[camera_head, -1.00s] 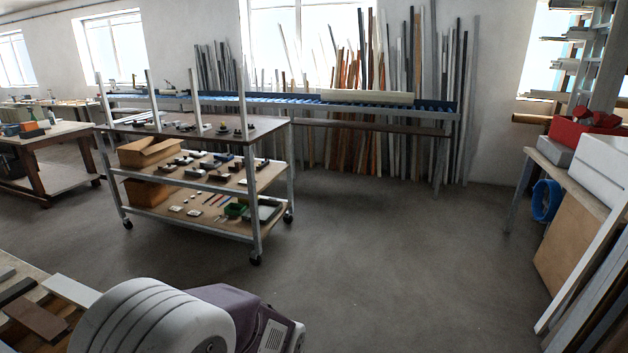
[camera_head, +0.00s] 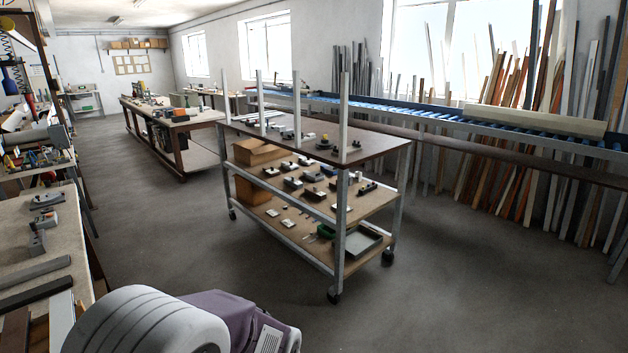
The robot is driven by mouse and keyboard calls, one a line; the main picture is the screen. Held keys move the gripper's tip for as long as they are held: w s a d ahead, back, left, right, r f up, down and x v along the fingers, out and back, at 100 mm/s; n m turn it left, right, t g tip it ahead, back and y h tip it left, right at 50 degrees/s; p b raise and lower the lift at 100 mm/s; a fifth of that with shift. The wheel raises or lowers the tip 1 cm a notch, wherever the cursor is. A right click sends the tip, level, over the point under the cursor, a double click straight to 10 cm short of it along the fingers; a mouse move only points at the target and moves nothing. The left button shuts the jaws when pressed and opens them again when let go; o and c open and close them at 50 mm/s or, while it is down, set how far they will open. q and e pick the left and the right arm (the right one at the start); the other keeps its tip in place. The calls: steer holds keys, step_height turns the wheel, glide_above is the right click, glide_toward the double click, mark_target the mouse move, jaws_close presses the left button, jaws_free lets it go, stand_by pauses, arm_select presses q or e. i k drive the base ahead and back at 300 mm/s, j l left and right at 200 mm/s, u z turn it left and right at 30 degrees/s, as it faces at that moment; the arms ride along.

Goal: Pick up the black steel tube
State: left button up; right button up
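A black bar (camera_head: 38,295) that could be the black steel tube lies on the workbench (camera_head: 85,255) at the lower left. A dark grey bar (camera_head: 32,271) lies just behind it. I cannot tell from this view whether either is a hollow tube. A white rounded and purple part of my own body fills the bottom left and hides part of the bench front. Neither of my grippers is in view.
A wheeled shelf cart (camera_head: 375,148) with small parts stands in the middle. A long wooden table (camera_head: 200,119) is farther back. Many profiles (camera_head: 510,90) lean on the right wall behind a blue roller conveyor (camera_head: 470,115). The floor between bench and cart is clear.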

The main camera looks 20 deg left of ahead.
mark_target(17, 301)
steer(key=i+j+u, duration=0.2)
steer(key=u, duration=0.25)
steer(key=i+j+u, duration=0.1)
steer(key=i+u, duration=0.8)
steer(key=i+l+u, duration=0.15)
steer(key=u, duration=0.25)
steer(key=i+l+u, duration=0.25)
steer(key=u, duration=0.2)
steer(key=i+l+u, duration=0.55)
steer(key=i+u, duration=0.15)
steer(key=u, duration=0.2)
steer(key=i+l+u, duration=0.2)
steer(key=u, duration=0.3)
steer(key=i+l+u, duration=0.25)
steer(key=u, duration=0.2)
steer(key=i+l+u, duration=0.1)
steer(key=l+u, duration=0.4)
steer(key=i+l+u, duration=0.1)
steer(key=l+u, duration=0.2)
steer(key=u, duration=0.15)
